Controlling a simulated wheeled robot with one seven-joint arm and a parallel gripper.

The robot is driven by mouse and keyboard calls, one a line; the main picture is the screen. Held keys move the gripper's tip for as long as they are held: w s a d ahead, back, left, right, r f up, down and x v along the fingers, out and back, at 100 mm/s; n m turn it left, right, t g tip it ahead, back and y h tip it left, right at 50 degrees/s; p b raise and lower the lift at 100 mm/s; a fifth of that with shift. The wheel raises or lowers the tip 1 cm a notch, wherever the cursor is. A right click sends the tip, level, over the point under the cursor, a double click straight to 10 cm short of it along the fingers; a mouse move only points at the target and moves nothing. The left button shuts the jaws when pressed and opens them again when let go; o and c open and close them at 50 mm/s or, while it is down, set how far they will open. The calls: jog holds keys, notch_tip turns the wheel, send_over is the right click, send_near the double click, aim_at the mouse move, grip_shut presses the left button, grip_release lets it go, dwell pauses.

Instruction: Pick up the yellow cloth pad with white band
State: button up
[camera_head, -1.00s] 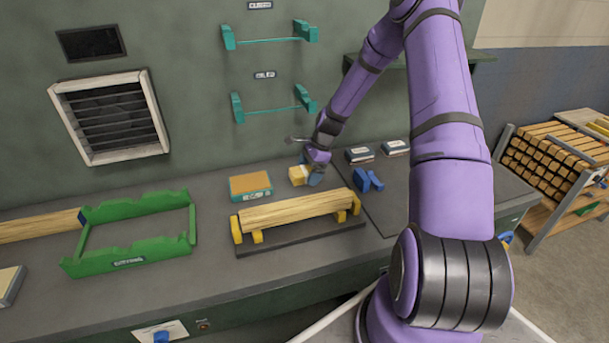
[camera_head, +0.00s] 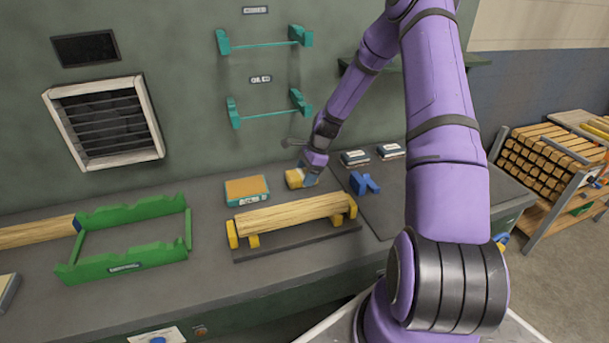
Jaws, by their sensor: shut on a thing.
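The yellow cloth pad (camera_head: 294,178) is at the back of the grey workbench, between an orange-topped box and a blue stand. A paler part shows at its right side, partly hidden by the gripper. My gripper (camera_head: 307,176) reaches down from the upper right and is shut on the pad's right side. The pad looks slightly tilted. I cannot tell whether it touches the bench or hangs just above it.
The orange-topped teal box (camera_head: 247,190) is just left. A turned wood piece (camera_head: 292,214) lies in yellow supports in front. A blue stand (camera_head: 363,183) and two small boxes (camera_head: 354,158) are right. A green cradle (camera_head: 125,262) stands left. Teal wall brackets (camera_head: 232,112) are above.

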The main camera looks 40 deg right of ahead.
jog(key=s+a+r, duration=0.1)
jog(key=s+r, duration=0.1)
jog(key=s, duration=0.2)
jog(key=s+a+r, duration=0.1)
jog(key=s+r, duration=0.1)
jog(key=s, duration=0.2)
jog(key=s+a+r, duration=0.1)
jog(key=s+r, duration=0.2)
jog(key=s, duration=0.1)
jog(key=shift+a, duration=0.2)
jog(key=shift+s+a, duration=0.2)
jog(key=shift+s, duration=0.25)
jog(key=shift+o, duration=0.4)
jog(key=shift+w, duration=0.1)
